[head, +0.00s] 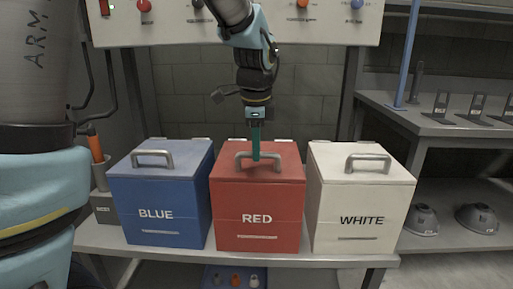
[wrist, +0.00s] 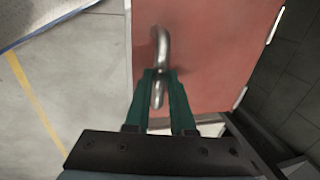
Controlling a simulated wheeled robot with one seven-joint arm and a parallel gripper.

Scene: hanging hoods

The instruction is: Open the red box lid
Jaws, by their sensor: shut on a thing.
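The red box (head: 257,217) stands between the other two boxes, with RED on its front. Its lid (head: 285,172) lies closed and has a grey metal handle (head: 282,158) on top. My gripper (head: 256,155) reaches down from above, with its green fingers at the middle of the handle. In the wrist view, my gripper (wrist: 160,76) is shut on the handle (wrist: 162,42), with one finger on each side of it. The red lid surface (wrist: 215,50) shows behind the handle. The fingers hide part of the handle.
A blue box (head: 155,205) stands close on the left and a white box (head: 360,205) close on the right, both closed, on a grey bench (head: 290,257). A panel with coloured knobs (head: 330,25) hangs above. A shelf (head: 440,128) with stands is at the right.

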